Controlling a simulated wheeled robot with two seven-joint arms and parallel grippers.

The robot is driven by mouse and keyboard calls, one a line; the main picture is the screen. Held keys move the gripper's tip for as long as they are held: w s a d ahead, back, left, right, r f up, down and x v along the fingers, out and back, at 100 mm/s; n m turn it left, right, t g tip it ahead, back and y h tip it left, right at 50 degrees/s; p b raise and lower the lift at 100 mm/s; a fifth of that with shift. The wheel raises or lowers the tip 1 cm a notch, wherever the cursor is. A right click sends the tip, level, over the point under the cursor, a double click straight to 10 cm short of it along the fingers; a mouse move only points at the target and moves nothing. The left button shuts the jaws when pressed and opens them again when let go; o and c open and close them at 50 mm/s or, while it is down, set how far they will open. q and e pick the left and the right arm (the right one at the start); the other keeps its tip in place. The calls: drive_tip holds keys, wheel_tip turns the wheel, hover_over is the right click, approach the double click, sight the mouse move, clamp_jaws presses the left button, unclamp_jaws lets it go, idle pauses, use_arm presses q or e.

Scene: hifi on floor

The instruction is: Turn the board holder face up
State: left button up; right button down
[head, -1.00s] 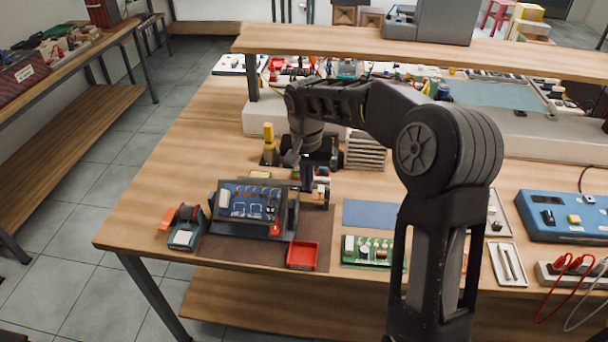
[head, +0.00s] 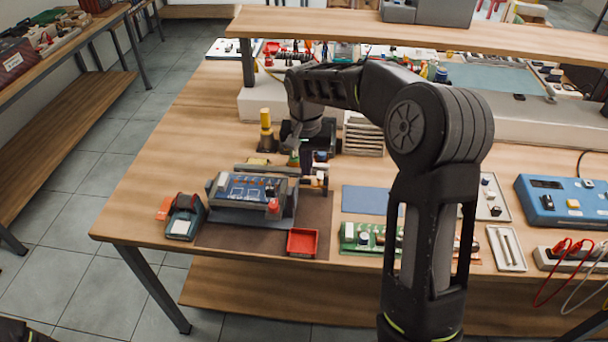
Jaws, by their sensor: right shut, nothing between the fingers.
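The board holder (head: 221,214) is a dark grey frame on the brown mat at the left front of the bench. It carries a blue circuit board (head: 250,188) with white traces and small parts, and this populated side shows, lying nearly flat and facing up. My right gripper (head: 298,163) points down just behind the holder's back right corner. It is shut and holds nothing. My forearm and wrist partly hide its fingers, and I cannot tell whether they touch the holder. My left gripper is not in view.
A red tray (head: 301,242) sits at the holder's front right, and a grey and red device (head: 184,216) stands to its left. A yellow-topped post (head: 266,130) stands behind. A green circuit board (head: 362,239) and blue mat (head: 368,200) lie to the right.

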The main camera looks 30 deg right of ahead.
idle(0.3)
drive_tip(key=shift+d+r+p, duration=0.1)
drive_tip(key=shift+r+p, duration=0.35)
drive_tip(key=shift+r, duration=0.1)
drive_tip(key=w+d+r, duration=0.1)
drive_tip(key=w+r, duration=0.1)
drive_tip(key=r, duration=0.4)
drive_tip(key=w+d+r+p, duration=0.1)
drive_tip(key=r, duration=0.5)
drive_tip(key=shift+w+d, duration=0.35)
drive_tip(key=shift+w, duration=0.05)
